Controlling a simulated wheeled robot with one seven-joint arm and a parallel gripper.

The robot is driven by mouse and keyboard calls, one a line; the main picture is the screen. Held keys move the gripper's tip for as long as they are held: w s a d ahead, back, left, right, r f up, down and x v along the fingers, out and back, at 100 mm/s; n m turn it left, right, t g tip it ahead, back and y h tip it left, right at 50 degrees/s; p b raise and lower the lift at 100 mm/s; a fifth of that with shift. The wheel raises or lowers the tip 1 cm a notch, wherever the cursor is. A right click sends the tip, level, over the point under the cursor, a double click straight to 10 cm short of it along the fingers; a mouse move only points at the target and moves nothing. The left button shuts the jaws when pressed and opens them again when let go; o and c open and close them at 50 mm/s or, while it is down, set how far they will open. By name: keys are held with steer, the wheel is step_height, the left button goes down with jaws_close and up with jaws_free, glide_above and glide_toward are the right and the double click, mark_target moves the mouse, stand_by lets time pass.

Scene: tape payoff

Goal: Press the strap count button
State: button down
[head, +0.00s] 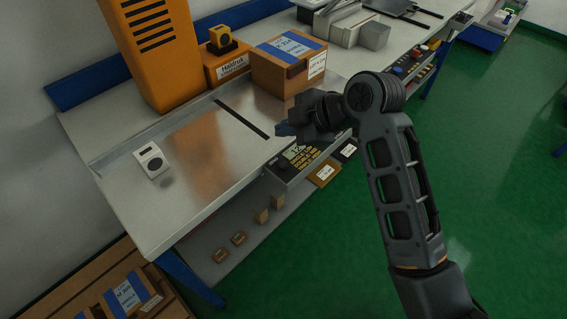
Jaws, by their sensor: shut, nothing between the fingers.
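A dark control panel (297,158) sits on the front edge of the metal table, with a small lit display (295,151) and yellow lettering too small to read surely. A dark round knob or button (283,164) shows at its left end. I cannot tell which control is the strap count button; part of the panel is hidden behind my arm. My gripper (284,130) is shut and empty, pointing left just above the table's front edge, above and behind the panel in the picture. I see no clear contact with the panel.
A taped carton (287,75) stands right behind my gripper. A small white device (151,160) is on the left tabletop (190,185). Green floor is free at right.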

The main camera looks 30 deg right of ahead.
mark_target(286, 166)
steer(key=shift+f+b, duration=3.05)
steer(key=shift+f, duration=1.1)
steer(key=shift+f, duration=0.1)
steer(key=shift+f, duration=0.3)
steer(key=shift+f+b, duration=0.55)
steer(key=shift+r, duration=0.1)
steer(key=shift+r+p, duration=0.85)
steer(key=shift+r, duration=0.05)
steer(key=shift+r, duration=0.1)
step_height(286, 166, up, 5)
steer(key=p, duration=0.4)
